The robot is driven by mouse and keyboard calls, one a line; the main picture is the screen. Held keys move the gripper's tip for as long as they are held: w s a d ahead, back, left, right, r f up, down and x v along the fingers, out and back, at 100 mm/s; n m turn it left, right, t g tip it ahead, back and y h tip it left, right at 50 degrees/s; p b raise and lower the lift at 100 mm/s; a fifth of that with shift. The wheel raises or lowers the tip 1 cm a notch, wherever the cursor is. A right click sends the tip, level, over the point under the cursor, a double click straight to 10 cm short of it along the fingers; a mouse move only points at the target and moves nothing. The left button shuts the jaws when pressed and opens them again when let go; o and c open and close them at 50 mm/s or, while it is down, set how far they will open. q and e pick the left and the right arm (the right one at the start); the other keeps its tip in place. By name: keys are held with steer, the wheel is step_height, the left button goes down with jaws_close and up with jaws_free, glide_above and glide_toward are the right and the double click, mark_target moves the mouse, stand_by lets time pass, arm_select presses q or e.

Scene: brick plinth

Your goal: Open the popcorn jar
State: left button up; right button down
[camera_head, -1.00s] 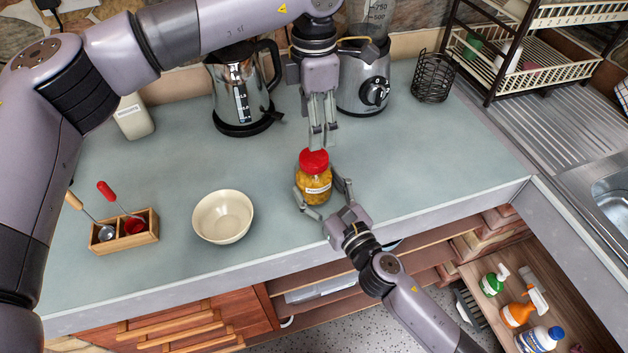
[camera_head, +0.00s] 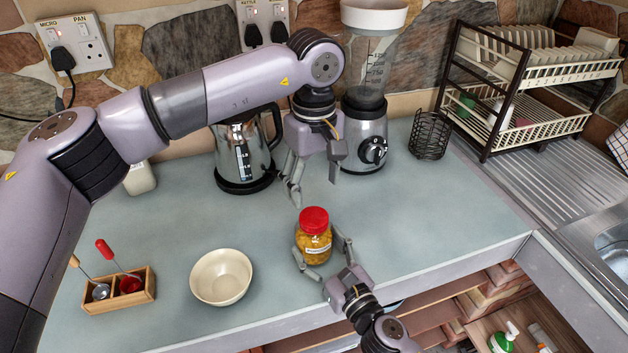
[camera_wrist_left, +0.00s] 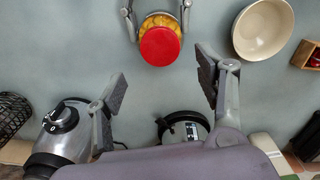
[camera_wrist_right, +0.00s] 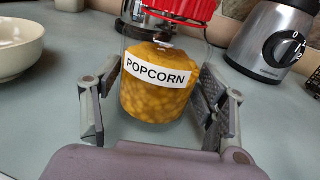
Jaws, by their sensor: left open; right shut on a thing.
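The popcorn jar (camera_head: 313,243) stands upright on the counter, filled with yellow kernels and labelled POPCORN in the right wrist view (camera_wrist_right: 158,92). Its red lid (camera_head: 314,219) sits on top; the lid also shows in the left wrist view (camera_wrist_left: 160,46). My right gripper (camera_head: 322,252) is shut on the jar's body, one finger on each side; its fingers also show in the right wrist view (camera_wrist_right: 160,88). My left gripper (camera_head: 315,182) is open and empty, behind and above the jar, with its fingers wide apart and clear of the lid.
A cream bowl (camera_head: 221,278) stands left of the jar, with a wooden spoon box (camera_head: 120,292) further left. Behind are a kettle (camera_head: 240,158), a blender (camera_head: 366,135) and a black wire basket (camera_head: 430,135). A dish rack (camera_head: 520,75) stands at the back right. The counter right of the jar is clear.

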mark_target(314, 217)
arm_select(q)
steer(key=m, duration=1.2)
steer(key=shift+f, duration=4)
